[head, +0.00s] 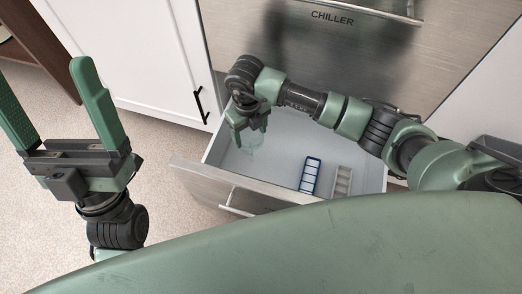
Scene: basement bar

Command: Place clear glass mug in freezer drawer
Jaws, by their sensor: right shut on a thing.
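The clear glass mug (252,141) is faint and see-through. My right gripper (250,124) is shut on it, pointing down over the left part of the open freezer drawer (222,147). The gripper partly covers the mug, and I cannot tell whether the mug touches the drawer floor. The drawer is pulled out below the steel front, with white inner walls. My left gripper (58,110) is open and empty, its two green fingers pointing up at the left, away from the drawer.
A blue tray with compartments (311,174) and a grey one (342,181) lie in the right part of the drawer. The steel chiller drawer front (330,45) is above. A white cabinet (135,55) stands at the left. The carpet (170,225) is clear.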

